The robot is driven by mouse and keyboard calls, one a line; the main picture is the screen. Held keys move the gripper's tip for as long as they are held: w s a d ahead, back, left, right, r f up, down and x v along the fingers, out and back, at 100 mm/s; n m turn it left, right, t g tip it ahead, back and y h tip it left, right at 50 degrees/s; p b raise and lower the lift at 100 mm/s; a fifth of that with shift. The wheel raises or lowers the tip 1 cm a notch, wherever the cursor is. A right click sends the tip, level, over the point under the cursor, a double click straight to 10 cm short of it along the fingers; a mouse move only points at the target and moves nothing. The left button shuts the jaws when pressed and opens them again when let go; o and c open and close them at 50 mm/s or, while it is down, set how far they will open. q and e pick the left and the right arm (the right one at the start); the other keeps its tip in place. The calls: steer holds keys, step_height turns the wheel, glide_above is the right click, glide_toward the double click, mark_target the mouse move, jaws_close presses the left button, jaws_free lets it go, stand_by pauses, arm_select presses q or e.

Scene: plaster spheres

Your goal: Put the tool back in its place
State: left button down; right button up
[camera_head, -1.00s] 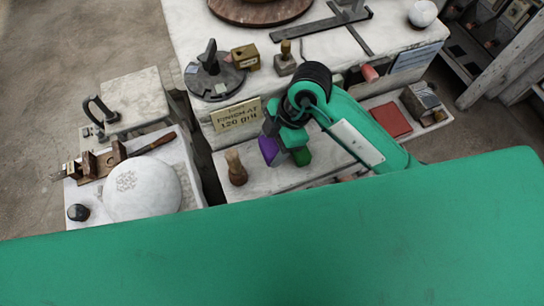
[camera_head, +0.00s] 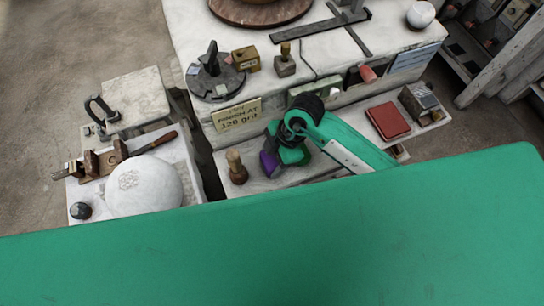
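The task's tool is not marked out. Candidates are a dark-handled tool (camera_head: 153,143) on the left bench and a brush-like tool (camera_head: 236,167) with a wooden base standing upright on the low shelf. My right gripper (camera_head: 272,163) reaches down over the low shelf, just right of the brush and apart from it. One purple finger shows; the arm and wrist hide the rest, so I cannot tell whether it is open or holds anything. My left gripper is out of view.
A white plaster dome (camera_head: 146,188) and a wooden jig (camera_head: 100,160) stand on the left bench. A sign (camera_head: 239,116) leans on the workbench front. A red block (camera_head: 388,121) and a grey box (camera_head: 420,101) lie on the shelf's right. Small tools stand on the workbench.

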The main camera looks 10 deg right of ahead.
steer(key=o, duration=0.4)
steer(key=shift+r, duration=0.15)
steer(key=shift+w+d+r, duration=0.1)
steer(key=shift+d+r, duration=0.05)
steer(key=shift+r, duration=0.1)
steer(key=b+v, duration=0.2)
steer(key=v, duration=0.9)
steer(key=shift+d+r+b, duration=0.1)
steer(key=shift+r+b, duration=0.1)
steer(key=shift+b, duration=0.2)
steer(key=shift+f, duration=0.1)
